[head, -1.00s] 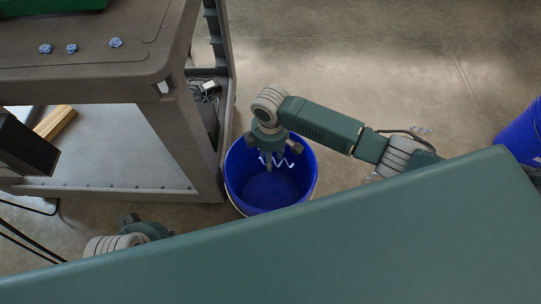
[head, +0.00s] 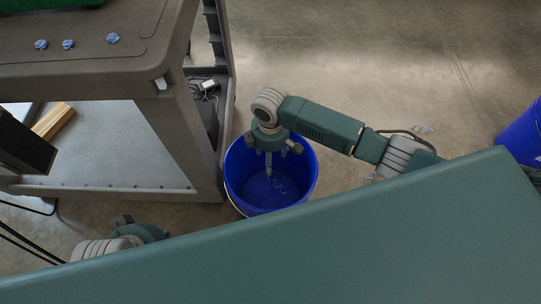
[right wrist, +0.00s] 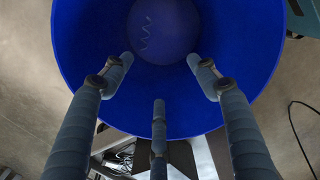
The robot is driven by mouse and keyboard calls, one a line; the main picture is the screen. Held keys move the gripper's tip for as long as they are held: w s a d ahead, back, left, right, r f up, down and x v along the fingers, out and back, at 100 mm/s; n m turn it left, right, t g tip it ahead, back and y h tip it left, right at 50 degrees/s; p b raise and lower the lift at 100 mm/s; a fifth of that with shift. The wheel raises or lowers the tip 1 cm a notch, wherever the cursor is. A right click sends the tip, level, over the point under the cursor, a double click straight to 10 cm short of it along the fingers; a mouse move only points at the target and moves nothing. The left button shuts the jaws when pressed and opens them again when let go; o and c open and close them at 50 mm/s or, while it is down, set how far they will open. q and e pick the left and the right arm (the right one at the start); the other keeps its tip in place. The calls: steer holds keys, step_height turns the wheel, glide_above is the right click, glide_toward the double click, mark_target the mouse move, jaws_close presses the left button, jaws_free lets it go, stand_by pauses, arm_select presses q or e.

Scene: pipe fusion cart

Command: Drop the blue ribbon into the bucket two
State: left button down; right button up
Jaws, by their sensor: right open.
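A blue bucket (head: 240,184) stands on the floor beside the cart; it fills much of the right wrist view (right wrist: 75,45). The ribbon (head: 280,186), a thin wavy blue strip, is low inside the bucket, clear of my fingers. It also shows against the bucket's bottom in the right wrist view (right wrist: 147,34). I cannot tell if it lies flat there. My right gripper (head: 269,163) points down over the bucket, its fingers (right wrist: 160,75) spread and empty. My left gripper (head: 124,222) is at the lower left, mostly hidden by my own body; its fingers are unclear.
A grey cart (head: 120,78) stands left of the bucket, with several small blue pieces (head: 68,44) on its top. Another blue bucket (head: 524,138) is at the right edge. A wooden block (head: 53,121) lies on the cart's lower shelf. Floor behind the bucket is clear.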

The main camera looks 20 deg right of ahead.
step_height(320, 180, up, 12)
stand_by(0.4)
steer(key=shift+f, duration=0.1)
